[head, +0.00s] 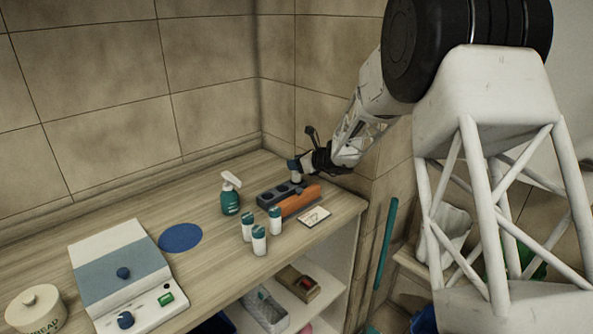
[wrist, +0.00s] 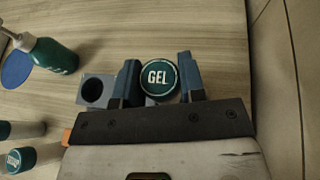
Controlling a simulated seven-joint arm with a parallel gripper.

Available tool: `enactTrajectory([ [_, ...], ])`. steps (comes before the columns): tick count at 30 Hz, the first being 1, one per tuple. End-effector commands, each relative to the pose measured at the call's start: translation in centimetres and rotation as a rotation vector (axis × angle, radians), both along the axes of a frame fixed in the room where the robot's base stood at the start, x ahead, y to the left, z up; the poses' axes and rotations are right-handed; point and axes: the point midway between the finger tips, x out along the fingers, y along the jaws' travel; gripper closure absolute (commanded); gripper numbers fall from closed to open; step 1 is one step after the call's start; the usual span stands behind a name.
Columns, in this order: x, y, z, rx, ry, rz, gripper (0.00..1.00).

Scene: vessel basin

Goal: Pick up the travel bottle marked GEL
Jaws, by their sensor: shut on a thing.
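The travel bottle marked GEL shows in the wrist view as a round teal cap (wrist: 158,77) with white letters, seen from above. My gripper (wrist: 157,82) is shut on it, with one blue-grey finger on each side of the cap. In the head view my gripper (head: 296,167) is at the far right end of the dark holder, and a pale bottle body (head: 296,179) shows below it. The holder (head: 268,200) has round holes; an empty one shows in the wrist view (wrist: 93,92). I cannot tell whether the bottle's base is clear of the holder.
Three white bottles with teal caps (head: 259,241) stand in front of the holder. A green spray bottle (head: 230,200) stands to the left, near a blue disc (head: 180,238). The back counter is clear.

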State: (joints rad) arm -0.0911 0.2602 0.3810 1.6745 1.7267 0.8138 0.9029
Motion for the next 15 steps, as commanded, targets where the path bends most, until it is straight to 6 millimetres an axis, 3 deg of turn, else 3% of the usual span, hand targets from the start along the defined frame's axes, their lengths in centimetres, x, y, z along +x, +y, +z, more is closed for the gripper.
enactTrajectory([
  [9,0.0,0.0,4.8,0.000,-0.001,0.000,0.88],
  [15,0.0,0.0,6.3,0.001,0.001,0.000,0.88],
])
